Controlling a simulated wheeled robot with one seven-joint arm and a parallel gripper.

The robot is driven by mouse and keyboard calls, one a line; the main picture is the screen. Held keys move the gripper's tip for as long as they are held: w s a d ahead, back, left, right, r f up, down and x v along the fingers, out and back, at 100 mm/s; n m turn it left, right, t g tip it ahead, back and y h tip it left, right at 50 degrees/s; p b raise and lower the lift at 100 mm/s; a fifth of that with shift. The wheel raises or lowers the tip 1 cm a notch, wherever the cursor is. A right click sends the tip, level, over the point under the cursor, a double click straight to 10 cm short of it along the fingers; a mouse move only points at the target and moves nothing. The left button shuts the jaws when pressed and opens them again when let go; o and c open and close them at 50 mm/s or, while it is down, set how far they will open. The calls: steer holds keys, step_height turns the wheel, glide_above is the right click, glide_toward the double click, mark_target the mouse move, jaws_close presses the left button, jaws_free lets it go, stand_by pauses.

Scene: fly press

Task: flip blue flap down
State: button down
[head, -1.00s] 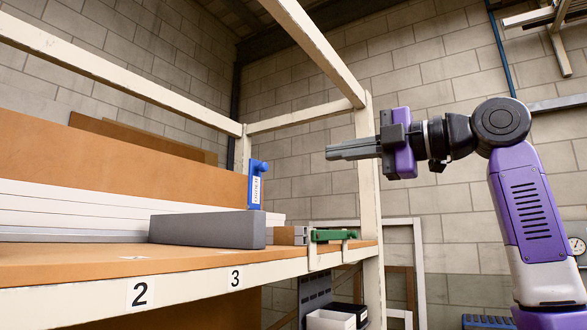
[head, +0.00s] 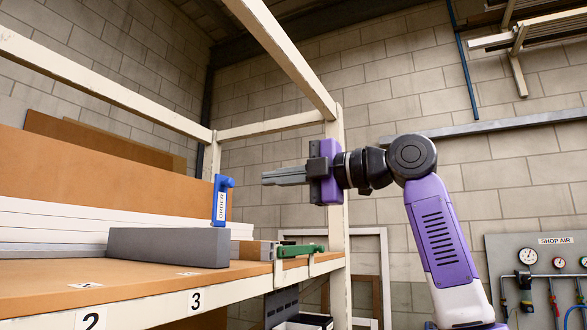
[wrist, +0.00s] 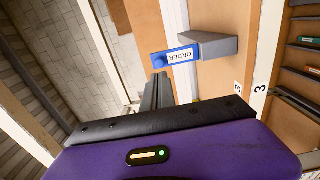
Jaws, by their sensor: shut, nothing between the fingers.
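The blue flap (head: 221,200) stands upright behind the right end of a long grey block on the shelf, with a white label on its face. In the wrist view the blue flap (wrist: 176,57) shows its label reading ORDER, beside the grey block (wrist: 212,45). My gripper (head: 266,179) is shut and empty, held level in the air to the right of the flap and a little above its middle. In the wrist view the fingers (wrist: 161,78) point toward the flap, and a gap shows between them and it in the head view.
A green clamp-like part (head: 300,250) lies on the shelf (head: 130,283) at its right end. The frame's white corner post (head: 337,230) stands close by my gripper. White boards (head: 100,218) lie behind the grey block. Air gauges (head: 528,257) hang at the far right.

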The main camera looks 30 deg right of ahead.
mark_target(232, 183)
steer(key=p+x, duration=0.2)
steer(key=x, duration=0.4)
steer(key=shift+r, duration=0.15)
steer(key=shift+w+a+p, duration=0.35)
steer(key=shift+w+p, duration=0.05)
steer(key=shift+w, duration=0.1)
